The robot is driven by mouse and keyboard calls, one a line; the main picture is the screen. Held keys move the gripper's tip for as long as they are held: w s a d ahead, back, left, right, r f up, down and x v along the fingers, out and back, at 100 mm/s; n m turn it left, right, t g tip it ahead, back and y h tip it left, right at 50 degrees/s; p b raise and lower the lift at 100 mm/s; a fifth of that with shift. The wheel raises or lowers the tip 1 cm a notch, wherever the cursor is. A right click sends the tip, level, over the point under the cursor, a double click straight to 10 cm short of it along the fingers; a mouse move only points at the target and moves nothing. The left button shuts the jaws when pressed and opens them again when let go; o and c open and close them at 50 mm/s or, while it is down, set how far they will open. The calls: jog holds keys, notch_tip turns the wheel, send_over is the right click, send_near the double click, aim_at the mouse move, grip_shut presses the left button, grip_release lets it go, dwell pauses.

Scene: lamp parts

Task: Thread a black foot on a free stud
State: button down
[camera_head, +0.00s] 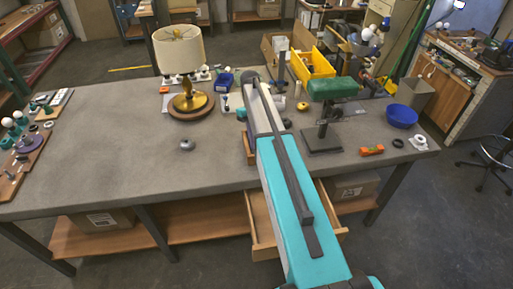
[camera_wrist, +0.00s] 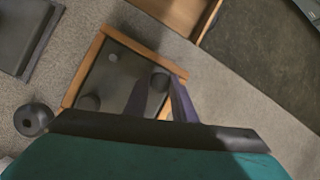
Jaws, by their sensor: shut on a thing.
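In the wrist view a dark square plate (camera_wrist: 122,82) lies inside a wooden frame (camera_wrist: 84,70) on the table. A black foot (camera_wrist: 89,102) sits near one corner of the plate. A small grey stud (camera_wrist: 113,58) stands bare near another corner. My gripper (camera_wrist: 164,88) is shut on a second black foot (camera_wrist: 160,81), over the corner nearest the frame's right side. Whether that foot touches a stud or the plate cannot be told. In the head view my arm hides the gripper and most of the frame; only a wooden edge (camera_head: 249,152) shows.
A dark round piece (camera_wrist: 33,119) lies beside the frame, near the dark vise base (camera_wrist: 25,36). An open drawer (camera_head: 262,226) juts from the table front. A lamp (camera_head: 181,52) stands back left, a blue bowl (camera_head: 401,116) at right. The table's left middle is mostly clear.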

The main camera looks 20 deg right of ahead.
jog(key=m, duration=0.4)
jog(key=shift+f+m, duration=0.25)
jog(key=shift+m, duration=0.05)
jog(key=m+y, duration=0.1)
jog(key=m, duration=0.2)
jog(key=shift+r+t+p, duration=0.1)
jog(key=shift+t+p, duration=0.3)
jog(key=shift+s+d+r+m+y, duration=0.1)
jog(key=shift+s+m+y, duration=0.15)
jog(key=shift+m+y, duration=0.35)
jog(key=shift+m+t+p, duration=0.4)
jog(key=shift+m, duration=0.9)
jog(key=shift+y, duration=0.3)
